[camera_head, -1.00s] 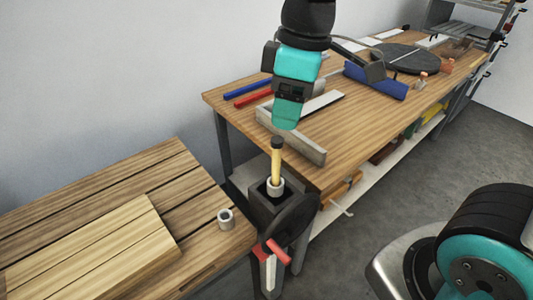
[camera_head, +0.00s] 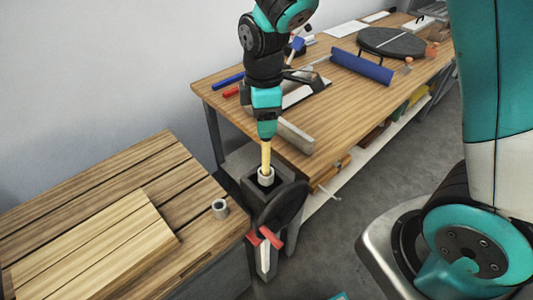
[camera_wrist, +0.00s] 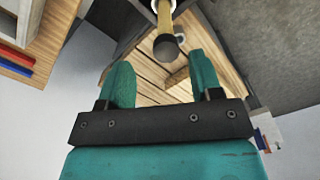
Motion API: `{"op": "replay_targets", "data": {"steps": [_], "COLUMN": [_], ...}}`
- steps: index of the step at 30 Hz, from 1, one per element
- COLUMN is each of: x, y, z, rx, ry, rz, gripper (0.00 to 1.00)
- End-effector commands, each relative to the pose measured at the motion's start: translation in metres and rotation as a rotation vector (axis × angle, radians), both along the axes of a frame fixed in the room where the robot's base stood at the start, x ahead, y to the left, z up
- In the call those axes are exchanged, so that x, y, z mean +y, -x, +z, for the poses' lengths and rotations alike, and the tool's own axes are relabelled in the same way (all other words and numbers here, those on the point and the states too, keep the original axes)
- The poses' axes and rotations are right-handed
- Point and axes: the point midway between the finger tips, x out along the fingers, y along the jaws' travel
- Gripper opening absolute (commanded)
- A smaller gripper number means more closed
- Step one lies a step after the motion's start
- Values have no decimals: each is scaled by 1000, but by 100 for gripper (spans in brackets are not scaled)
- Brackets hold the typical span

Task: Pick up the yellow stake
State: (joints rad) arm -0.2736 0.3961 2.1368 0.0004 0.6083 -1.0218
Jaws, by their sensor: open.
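The yellow stake (camera_head: 266,157) stands upright in a light grey ring (camera_head: 266,177) on a dark square post beside the low table. My gripper (camera_head: 267,136) is directly over it, pointing down, and hides its dark top end in the head view. In the wrist view the stake (camera_wrist: 165,18) shows with its dark cap towards the camera, close to the open teal fingertips of my gripper (camera_wrist: 160,60). There is a gap on both sides, and neither finger visibly touches it. The jaws are empty.
The low slatted table (camera_head: 190,165) at left bears a wooden board (camera_head: 100,250) and a small grey ring (camera_head: 220,209). A workbench (camera_head: 215,100) stands behind, with a grey bar (camera_head: 296,136) near its front corner and a blue piece (camera_head: 362,66). Red-handled clamp (camera_head: 265,240) below.

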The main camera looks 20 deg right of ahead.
Motion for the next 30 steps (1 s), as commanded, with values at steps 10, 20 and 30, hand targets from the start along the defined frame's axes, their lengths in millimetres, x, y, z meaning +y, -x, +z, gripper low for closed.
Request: {"op": "replay_targets", "data": {"steps": [10, 20, 30], "x": [-1, 0, 0], "y": [8, 7, 7], "z": [-45, -53, -52], "rx": [4, 0, 0], "ry": [1, 0, 0], "rz": [-1, 0, 0], "gripper": [59, 57, 0]}}
